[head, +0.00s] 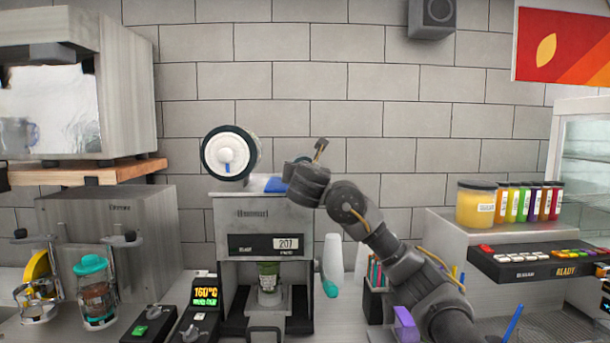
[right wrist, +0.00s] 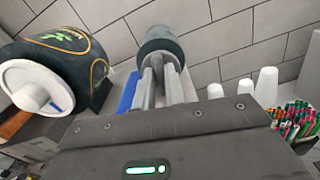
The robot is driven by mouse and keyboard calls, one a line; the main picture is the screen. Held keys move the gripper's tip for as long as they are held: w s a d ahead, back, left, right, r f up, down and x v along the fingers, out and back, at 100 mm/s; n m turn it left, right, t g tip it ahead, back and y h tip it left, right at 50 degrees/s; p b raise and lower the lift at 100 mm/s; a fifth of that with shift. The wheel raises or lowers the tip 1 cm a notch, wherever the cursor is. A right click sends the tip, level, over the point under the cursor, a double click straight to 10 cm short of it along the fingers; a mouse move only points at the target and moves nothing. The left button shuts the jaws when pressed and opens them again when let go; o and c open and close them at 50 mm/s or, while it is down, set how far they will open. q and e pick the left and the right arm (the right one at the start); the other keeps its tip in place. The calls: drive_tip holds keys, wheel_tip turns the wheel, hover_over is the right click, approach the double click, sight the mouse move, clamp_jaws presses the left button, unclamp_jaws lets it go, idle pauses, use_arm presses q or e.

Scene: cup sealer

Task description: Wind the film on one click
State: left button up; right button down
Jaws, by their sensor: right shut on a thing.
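The cup sealer (head: 250,220) stands at the centre of the head view, its counter display reading 207. The film roll (head: 229,153) with its white hub is on top at the left; it also fills the left of the right wrist view (right wrist: 62,75). My right gripper (head: 291,172) is at the sealer's top right. In the right wrist view its fingers (right wrist: 163,78) are shut on a dark round knob (right wrist: 160,44). A cup with green contents (head: 268,277) stands inside the sealer. My left gripper is not in view.
A blue part (head: 275,184) lies on the sealer's top beside my right gripper. A control box (head: 203,300) and jars (head: 95,290) are at the left.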

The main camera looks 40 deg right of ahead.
drive_tip(key=m+b, duration=0.3)
drive_tip(key=m, duration=0.4)
drive_tip(key=m+b, duration=0.4)
drive_tip(key=m, duration=0.3)
drive_tip(key=f+m+b, duration=0.1)
drive_tip(key=m+b, duration=0.3)
drive_tip(key=m, duration=0.3)
drive_tip(key=shift+d, duration=0.15)
drive_tip(key=shift+m, duration=0.4)
drive_tip(key=c, duration=1.5)
unclamp_jaws()
drive_tip(key=shift+s, duration=0.1)
drive_tip(key=shift+o, duration=0.2)
